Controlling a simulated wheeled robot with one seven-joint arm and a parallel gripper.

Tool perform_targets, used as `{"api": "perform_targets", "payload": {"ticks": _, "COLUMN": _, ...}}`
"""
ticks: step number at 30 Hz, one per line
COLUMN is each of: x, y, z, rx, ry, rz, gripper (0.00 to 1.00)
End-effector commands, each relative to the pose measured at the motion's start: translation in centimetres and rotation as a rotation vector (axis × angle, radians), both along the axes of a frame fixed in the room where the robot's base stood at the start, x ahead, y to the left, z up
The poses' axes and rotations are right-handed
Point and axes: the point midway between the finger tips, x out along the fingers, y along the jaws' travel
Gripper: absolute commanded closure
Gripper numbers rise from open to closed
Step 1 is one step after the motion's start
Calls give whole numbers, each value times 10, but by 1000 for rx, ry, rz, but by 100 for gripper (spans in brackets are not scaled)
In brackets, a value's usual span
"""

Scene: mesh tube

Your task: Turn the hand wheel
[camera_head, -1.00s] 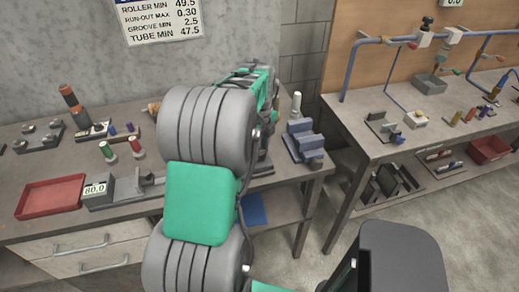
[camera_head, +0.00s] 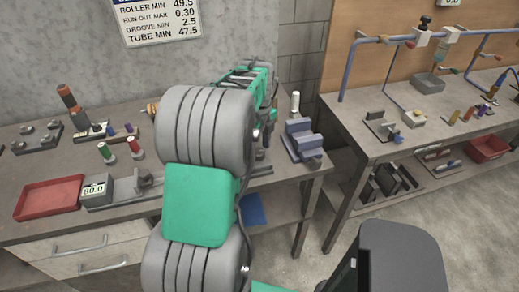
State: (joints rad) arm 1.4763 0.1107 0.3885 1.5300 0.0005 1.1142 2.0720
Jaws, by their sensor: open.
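My own arm (camera_head: 201,205) reaches forward over the left workbench and covers the middle of it. Its far end lies behind the large grey joint, so my gripper and its fingers cannot be made out. I cannot pick out a hand wheel; anything behind the arm is hidden. A grey fixture with an 80.0 readout (camera_head: 94,190) stands on the bench left of my arm. Its rail runs right and goes out of sight behind the arm.
A red tray (camera_head: 49,198) lies at the bench's front left. A blue-grey vise (camera_head: 302,141) stands at its right end, with a white-topped post (camera_head: 295,103) behind. The right bench (camera_head: 345,125) carries pipework and small parts. A floor gap separates the benches.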

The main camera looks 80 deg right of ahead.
Motion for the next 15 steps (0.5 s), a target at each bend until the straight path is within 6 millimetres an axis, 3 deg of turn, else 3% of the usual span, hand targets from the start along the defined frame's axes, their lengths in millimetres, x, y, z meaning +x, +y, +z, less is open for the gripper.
{"api": "perform_targets", "payload": {"ticks": 9, "x": -1, "y": -1, "z": 60, "rx": -4, "ry": 0, "rz": 0, "gripper": 41}}
{"api": "perform_targets", "payload": {"ticks": 15, "x": -1, "y": 0, "z": 71, "rx": -1, "ry": -1, "rz": 0, "gripper": 41}}
